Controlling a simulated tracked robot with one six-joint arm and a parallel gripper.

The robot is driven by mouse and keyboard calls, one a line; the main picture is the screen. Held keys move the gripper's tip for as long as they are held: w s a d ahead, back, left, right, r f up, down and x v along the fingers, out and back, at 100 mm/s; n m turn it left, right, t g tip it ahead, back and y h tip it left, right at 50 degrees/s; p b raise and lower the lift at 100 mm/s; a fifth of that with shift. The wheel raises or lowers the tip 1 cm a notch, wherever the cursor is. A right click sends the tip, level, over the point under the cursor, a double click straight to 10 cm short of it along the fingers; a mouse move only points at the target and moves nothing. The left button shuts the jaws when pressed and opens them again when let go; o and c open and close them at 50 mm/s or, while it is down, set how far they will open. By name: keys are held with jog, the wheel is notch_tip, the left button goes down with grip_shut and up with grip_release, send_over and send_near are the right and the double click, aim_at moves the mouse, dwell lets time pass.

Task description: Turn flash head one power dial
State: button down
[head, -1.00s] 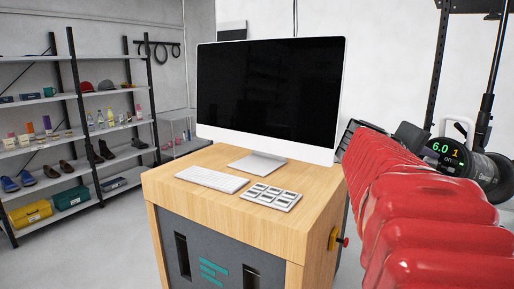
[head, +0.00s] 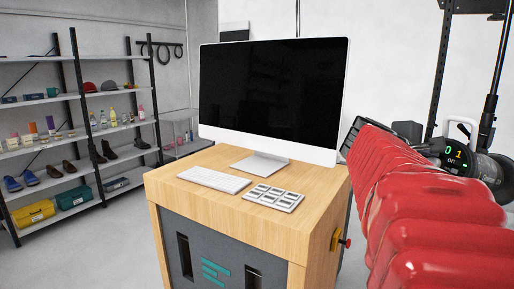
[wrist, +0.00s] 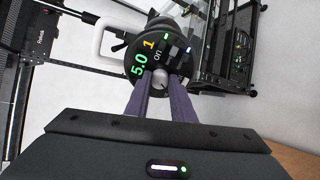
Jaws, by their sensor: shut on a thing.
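The flash head (head: 488,168) is a black cylinder with a white handle, at the right of the head view, partly covered by my red arm. In the wrist view its round rear panel (wrist: 135,52) shows a green 5.0, a yellow 1 and the word "on". The power dial (wrist: 160,77) is a small grey knob at the lower part of this panel. My gripper (wrist: 160,88) has its two purple-grey fingers on either side of the dial and is shut on it. The fingers hide the sides of the dial.
A wooden-topped desk (head: 225,156) with a monitor (head: 272,92), keyboard (head: 213,180) and button pad (head: 272,197) stands left of my arm. Shelves (head: 50,99) with assorted goods are at the far left. Black stands surround the flash head.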

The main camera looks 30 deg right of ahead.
jog(key=shift+f, duration=0.25)
jog(key=c, duration=1.9)
grip_release()
jog(key=o, duration=0.4)
jog(key=shift+r, duration=0.1)
jog(key=v, duration=1.3)
jog(key=shift+a+r, duration=0.2)
jog(key=shift+a, duration=0.15)
